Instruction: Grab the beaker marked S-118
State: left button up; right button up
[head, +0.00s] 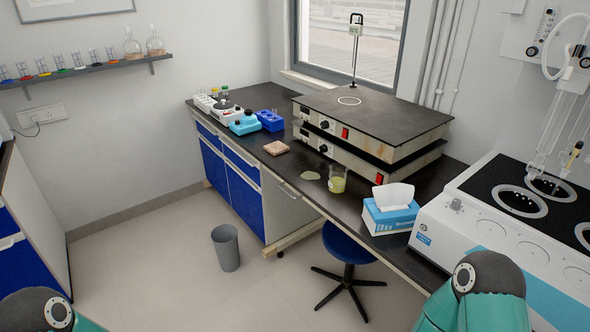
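A glass beaker (337,181) with yellow-green liquid stands on the dark bench top, in front of the stacked hot plates and left of the tissue box. No marking on it is readable at this size, so I cannot tell whether it is S-118. Several small glass vessels (78,60) with coloured bases or contents stand on the wall shelf at the upper left; no marks are readable on them either. Parts of my two arms show at the bottom left and bottom right corners. Neither gripper is in view.
A tissue box (391,216) stands right of the beaker, with a white multi-place distiller (480,228) beyond it. Two stacked hot plates (372,115) stand behind. A blue stool (347,243) and grey bin (226,248) stand on the floor. The floor at centre left is clear.

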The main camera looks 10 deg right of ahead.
aim_at(337, 176)
jog(key=u, duration=0.25)
jog(key=i, duration=1.8)
jog(key=z, duration=0.55)
